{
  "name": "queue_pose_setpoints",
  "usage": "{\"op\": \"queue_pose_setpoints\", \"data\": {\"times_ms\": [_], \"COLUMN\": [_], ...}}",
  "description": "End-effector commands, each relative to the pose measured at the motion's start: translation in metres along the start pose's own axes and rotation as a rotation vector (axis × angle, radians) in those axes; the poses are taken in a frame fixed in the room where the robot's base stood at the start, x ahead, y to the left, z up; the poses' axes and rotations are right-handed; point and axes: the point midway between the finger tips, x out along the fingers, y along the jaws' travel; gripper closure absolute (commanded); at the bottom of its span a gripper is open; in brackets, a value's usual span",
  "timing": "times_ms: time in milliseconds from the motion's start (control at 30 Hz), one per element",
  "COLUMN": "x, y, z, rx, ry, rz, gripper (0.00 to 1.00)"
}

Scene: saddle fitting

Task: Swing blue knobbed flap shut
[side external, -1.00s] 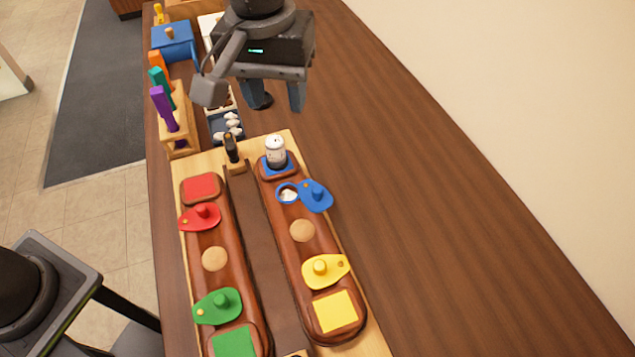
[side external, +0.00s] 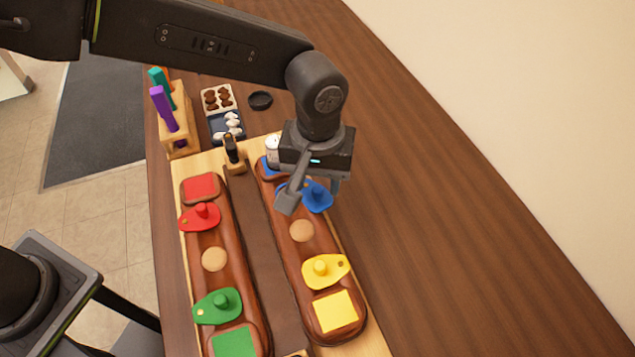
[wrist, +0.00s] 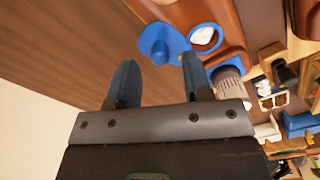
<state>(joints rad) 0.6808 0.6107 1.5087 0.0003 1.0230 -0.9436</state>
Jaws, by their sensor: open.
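The blue flap with its round knob (side external: 318,197) is swung to the right of its blue-rimmed hole on the right brown saddle. In the wrist view the flap (wrist: 160,42) lies beside the open ring (wrist: 205,38), which shows something white inside. My gripper (wrist: 159,65) is open and empty, its two fingers reaching toward the flap from above, with the knob showing between and beyond the fingertips. I cannot tell whether they touch it. In the side view my gripper hides most of the ring and part of the flap.
A white-grey canister (side external: 271,150) stands on the blue pad, close to my gripper. The yellow flap (side external: 325,270), red flap (side external: 200,217) and green flap (side external: 218,306) sit on the saddles. A peg rack (side external: 180,135) stands back left. The table right is clear.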

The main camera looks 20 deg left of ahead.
Motion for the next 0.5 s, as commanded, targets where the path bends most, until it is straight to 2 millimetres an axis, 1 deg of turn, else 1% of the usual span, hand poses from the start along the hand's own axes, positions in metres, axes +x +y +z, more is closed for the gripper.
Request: {"op": "queue_pose_setpoints", "data": {"times_ms": [33,100,200,500], "x": [0.007,0.014,0.02,0.022], "y": [0.0,0.0,0.0,0.0], "z": [0.0,0.0,0.0,0.0], "rx": [0.0,0.0,0.0,0.0], "ry": [-0.001,-0.001,0.0,0.001], "rz": [-0.002,-0.001,-0.001,0.001], "gripper": [0.55,0.55,0.55,0.55]}}
